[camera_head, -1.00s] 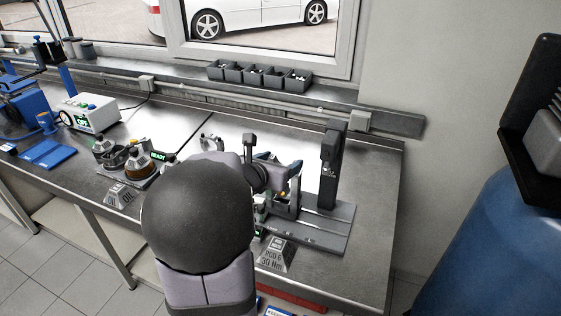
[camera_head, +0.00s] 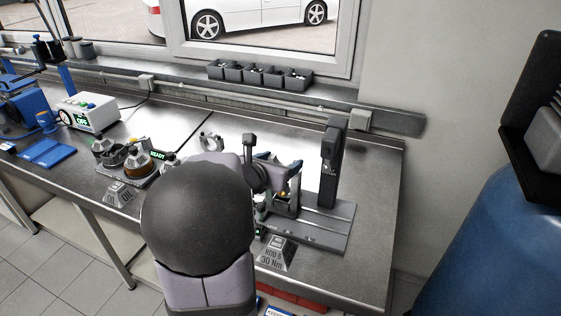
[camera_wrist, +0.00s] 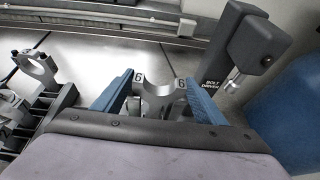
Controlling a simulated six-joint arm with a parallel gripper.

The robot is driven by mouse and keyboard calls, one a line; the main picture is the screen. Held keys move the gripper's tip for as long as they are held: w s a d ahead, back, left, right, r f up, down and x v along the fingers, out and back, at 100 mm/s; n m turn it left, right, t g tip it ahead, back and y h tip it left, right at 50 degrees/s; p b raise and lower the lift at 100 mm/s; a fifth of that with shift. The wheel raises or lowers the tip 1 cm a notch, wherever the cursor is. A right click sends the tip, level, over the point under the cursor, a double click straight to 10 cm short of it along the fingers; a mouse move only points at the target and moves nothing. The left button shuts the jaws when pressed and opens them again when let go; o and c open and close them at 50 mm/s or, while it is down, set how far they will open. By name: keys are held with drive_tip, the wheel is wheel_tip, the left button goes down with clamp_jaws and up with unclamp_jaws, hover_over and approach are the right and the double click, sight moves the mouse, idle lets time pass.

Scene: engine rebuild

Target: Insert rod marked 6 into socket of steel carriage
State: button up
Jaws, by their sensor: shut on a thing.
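The rod marked 6 (camera_wrist: 157,96) is a grey metal piece with a curved fork end and a 6 on each prong. My gripper (camera_wrist: 160,98) is shut on it, with one blue finger at each side. In the head view my gripper (camera_head: 288,186) is in front of the dark bolt driver post, and my arm hides most of the held rod. A grey base plate with rails (camera_head: 322,232) lies below and beside it. I cannot make out the steel carriage or its socket clearly.
The bolt driver (camera_head: 331,158) stands upright just right of my gripper; it also shows in the wrist view (camera_wrist: 247,50). A ring-ended metal piece (camera_wrist: 35,66) stands at left. A "ROD 6 30 Nm" display (camera_head: 273,254) sits in front. Small bins (camera_head: 260,75) line the sill.

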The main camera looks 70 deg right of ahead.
drive_tip(key=shift+r, duration=0.15)
wheel_tip(320, 180, up, 9)
drive_tip(key=p, duration=0.7)
idle(1.0)
drive_tip(key=shift+f, duration=0.2)
idle(0.4)
wheel_tip(320, 180, down, 6)
drive_tip(key=b, duration=0.7)
drive_tip(key=shift+f+b, duration=0.8)
drive_tip(key=shift+b, duration=0.7)
idle(2.7)
